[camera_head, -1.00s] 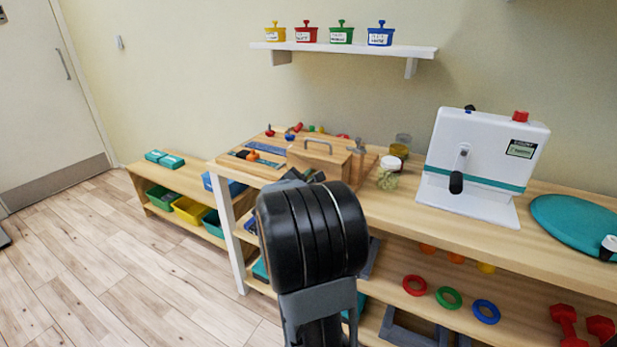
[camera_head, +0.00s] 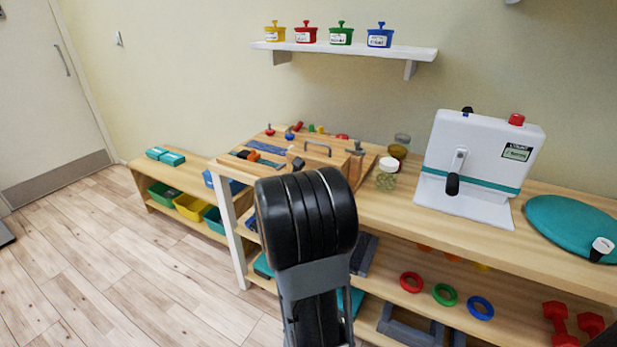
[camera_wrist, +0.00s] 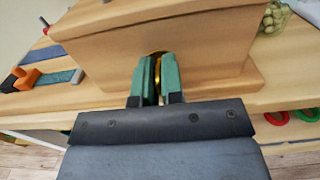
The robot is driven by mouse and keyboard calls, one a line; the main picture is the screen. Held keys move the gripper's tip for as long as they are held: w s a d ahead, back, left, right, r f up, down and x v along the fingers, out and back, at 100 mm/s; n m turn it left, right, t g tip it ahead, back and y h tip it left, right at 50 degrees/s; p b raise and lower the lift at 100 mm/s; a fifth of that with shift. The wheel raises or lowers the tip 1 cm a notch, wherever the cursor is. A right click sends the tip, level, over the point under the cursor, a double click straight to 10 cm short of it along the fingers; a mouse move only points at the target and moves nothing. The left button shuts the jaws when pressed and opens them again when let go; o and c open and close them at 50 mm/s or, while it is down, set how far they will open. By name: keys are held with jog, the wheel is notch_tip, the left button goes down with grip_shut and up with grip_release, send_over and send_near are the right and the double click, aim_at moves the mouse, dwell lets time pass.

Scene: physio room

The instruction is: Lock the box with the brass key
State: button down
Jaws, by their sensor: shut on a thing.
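The wooden box (camera_head: 325,158) with a grey handle on its lid stands on the bench, partly hidden behind my arm in the head view. In the wrist view the front of the box (camera_wrist: 200,52) fills the upper middle. My gripper (camera_wrist: 154,78) has green fingers, shut on a brass-coloured piece, the brass key (camera_wrist: 157,75), at the box's front face. Most of the key is hidden between the fingers. I cannot tell how deep it sits in the lock. The gripper's fingers are hidden by my arm in the head view.
On the bench, glass jars (camera_head: 388,172) stand right of the box, then a white device (camera_head: 478,165) and a teal disc (camera_head: 570,228). An orange-and-black piece (camera_wrist: 20,80) lies left of the box. Rings and dumbbells lie on the shelf below.

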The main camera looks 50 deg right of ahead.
jog(key=shift+r, duration=0.1)
dwell(0.4)
jog(key=c, duration=1.3)
grip_release()
jog(key=p+v, duration=0.1)
jog(key=v, duration=1.2)
jog(key=shift+a, duration=0.4)
